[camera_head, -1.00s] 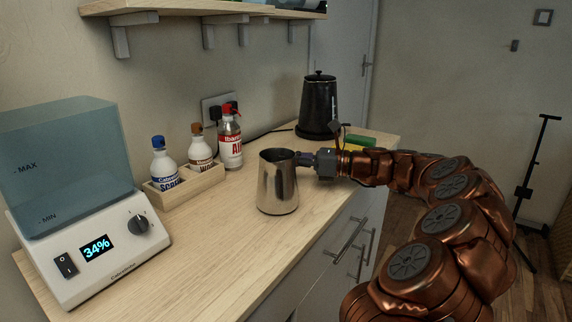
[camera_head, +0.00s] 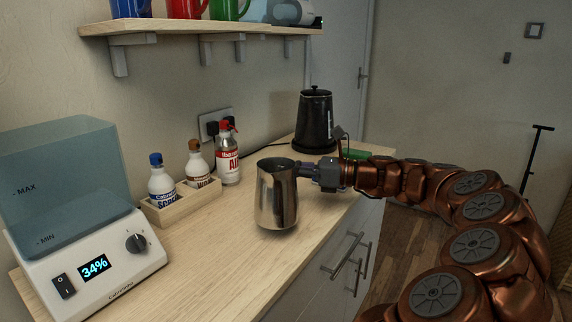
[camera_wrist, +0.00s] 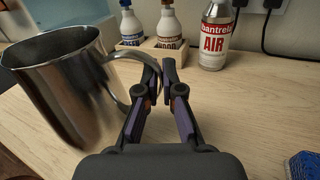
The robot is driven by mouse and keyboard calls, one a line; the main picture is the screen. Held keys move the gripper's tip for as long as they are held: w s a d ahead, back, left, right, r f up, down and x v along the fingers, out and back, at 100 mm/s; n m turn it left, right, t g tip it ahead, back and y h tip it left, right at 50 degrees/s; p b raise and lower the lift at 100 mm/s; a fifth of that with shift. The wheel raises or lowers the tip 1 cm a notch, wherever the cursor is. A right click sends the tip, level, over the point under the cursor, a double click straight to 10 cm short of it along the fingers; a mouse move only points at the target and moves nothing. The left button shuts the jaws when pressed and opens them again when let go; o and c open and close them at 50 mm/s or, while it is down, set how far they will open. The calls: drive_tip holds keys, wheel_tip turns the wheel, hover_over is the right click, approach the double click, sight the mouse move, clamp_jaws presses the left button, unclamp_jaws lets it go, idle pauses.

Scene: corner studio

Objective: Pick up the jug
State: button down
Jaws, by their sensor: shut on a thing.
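The jug (camera_head: 277,200) is a shiny metal pitcher, at the counter's front edge side in the head view. In the wrist view the jug (camera_wrist: 75,85) fills the left side, its open rim up and its body leaning in the picture. Its curved handle runs between my fingertips. My gripper (camera_head: 303,169) reaches in from the right and is shut on the handle; the fingers (camera_wrist: 163,78) also show in the wrist view. The jug looks roughly upright in the head view. Whether its base is just clear of the counter is hard to tell.
A wooden tray (camera_head: 185,206) with bottles and a red-white AIR bottle (camera_head: 228,165) stand behind the jug. A black kettle (camera_head: 314,122) is at the far end. A shelf (camera_head: 200,24) with mugs hangs above.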

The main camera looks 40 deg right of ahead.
sight(289, 186)
drive_tip(key=shift+s+a+r+p, duration=0.2)
drive_tip(key=shift+s+a, duration=0.75)
drive_tip(key=shift+s, duration=0.7)
drive_tip(key=shift+s+a+r+p, duration=0.15)
drive_tip(key=shift+s+a, duration=0.75)
drive_tip(key=shift+s, duration=0.75)
drive_tip(key=shift+s+a+r+p, duration=0.1)
drive_tip(key=shift+s+a+r, duration=0.1)
drive_tip(key=shift+s+a, duration=1.1)
drive_tip(key=shift+s+d, duration=0.3)
drive_tip(key=shift+s, duration=0.15)
drive_tip(key=shift+r+p, duration=0.15)
drive_tip(key=shift+p, duration=0.15)
